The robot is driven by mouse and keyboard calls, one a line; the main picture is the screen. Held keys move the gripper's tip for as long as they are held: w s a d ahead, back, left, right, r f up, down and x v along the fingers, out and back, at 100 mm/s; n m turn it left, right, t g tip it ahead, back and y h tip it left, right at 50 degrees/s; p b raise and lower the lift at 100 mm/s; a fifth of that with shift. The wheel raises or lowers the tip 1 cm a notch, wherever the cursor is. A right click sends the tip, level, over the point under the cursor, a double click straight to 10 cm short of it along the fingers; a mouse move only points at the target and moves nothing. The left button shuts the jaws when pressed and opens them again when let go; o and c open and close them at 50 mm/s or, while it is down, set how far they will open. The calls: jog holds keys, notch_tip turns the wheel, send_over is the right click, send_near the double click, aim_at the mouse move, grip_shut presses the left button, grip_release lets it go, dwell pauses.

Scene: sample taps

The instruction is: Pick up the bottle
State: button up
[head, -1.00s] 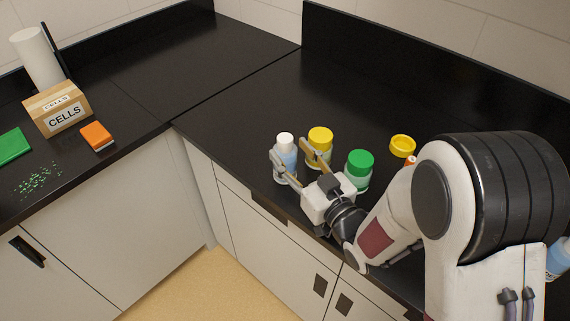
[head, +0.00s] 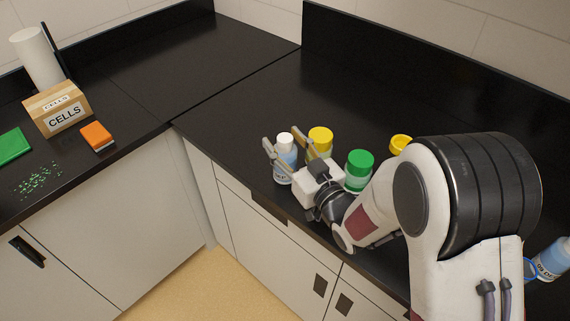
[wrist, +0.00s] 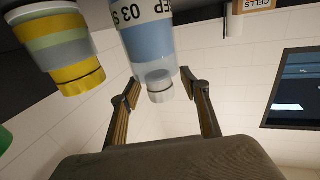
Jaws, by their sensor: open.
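A bottle (head: 286,162) with a white cap and a blue label stands upright on the black counter in the head view. It also shows upside down in the wrist view (wrist: 150,42), cap toward my gripper, with part of a printed label visible. My gripper (head: 283,139) is open, its two fingers on either side of the bottle near cap height. In the wrist view the fingertips (wrist: 160,80) flank the bottle's cap end, with a gap at least on the right. Whether the left finger touches it I cannot tell.
A yellow-capped jar (head: 321,138) stands close beside the right finger. A green-capped jar (head: 360,165) and a yellow ring-shaped item (head: 401,142) are further right. Another blue-labelled bottle (head: 550,262) is at the far right. A CELLS box (head: 60,110) sits left. The back counter is clear.

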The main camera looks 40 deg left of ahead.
grip_shut()
jog(key=shift+r, duration=0.2)
dwell(0.3)
jog(key=shift+r, duration=4.85)
